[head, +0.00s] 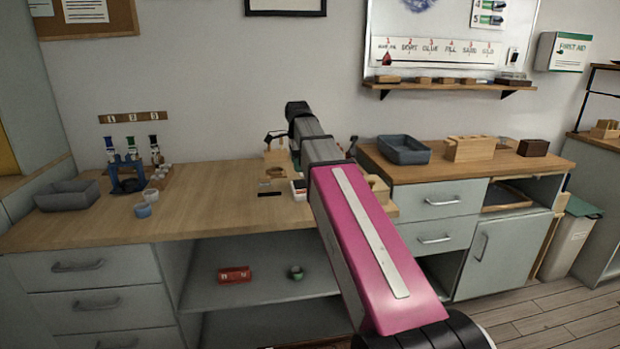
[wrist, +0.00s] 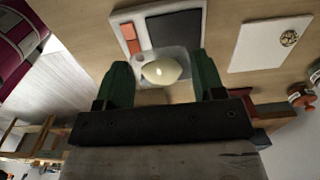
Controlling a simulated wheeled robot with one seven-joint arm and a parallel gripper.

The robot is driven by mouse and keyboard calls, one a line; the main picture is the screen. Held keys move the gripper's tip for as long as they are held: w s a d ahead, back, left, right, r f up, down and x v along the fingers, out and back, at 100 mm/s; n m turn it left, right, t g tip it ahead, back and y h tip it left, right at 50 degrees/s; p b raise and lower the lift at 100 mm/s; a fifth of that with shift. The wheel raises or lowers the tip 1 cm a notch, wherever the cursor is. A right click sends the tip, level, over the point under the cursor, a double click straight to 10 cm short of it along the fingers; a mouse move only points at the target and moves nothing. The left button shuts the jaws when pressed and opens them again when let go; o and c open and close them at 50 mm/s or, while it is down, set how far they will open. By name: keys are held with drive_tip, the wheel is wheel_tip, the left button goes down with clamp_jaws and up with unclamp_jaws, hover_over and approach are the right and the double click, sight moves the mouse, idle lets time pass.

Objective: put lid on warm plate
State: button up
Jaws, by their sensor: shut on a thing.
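In the wrist view, my gripper (wrist: 165,72) has its two green fingers on either side of a pale, translucent lid (wrist: 146,60) with a cream, rounded part at its middle, and it is shut on it. Just beyond the lid is the warm plate (wrist: 190,31), a white unit with a dark pad and orange patches. The lid overlaps the near edge of the plate in this view; I cannot tell whether they touch. In the head view, a small white unit that looks like the warm plate (head: 299,190) sits on the bench beside my pink arm. My arm hides the gripper and lid there.
A white card with a gold emblem (wrist: 272,43) lies right of the plate in the wrist view. In the head view, a grey tray (head: 68,195), a blue rack (head: 127,174) and small cups (head: 143,210) stand at the left. The bench between them and my arm is mostly clear.

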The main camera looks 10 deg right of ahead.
drive_tip(key=d+f, duration=0.1)
drive_tip(key=w+d, duration=0.1)
drive_tip(key=w+d+f, duration=0.1)
drive_tip(key=shift+d+f, duration=0.3)
drive_tip(key=shift+d, duration=0.05)
drive_tip(key=shift+f, duration=2)
drive_tip(key=shift+s+f, duration=0.1)
drive_tip(key=o, duration=0.9)
wheel_tip(320, 180, up, 12)
drive_tip(key=shift+r, duration=0.15)
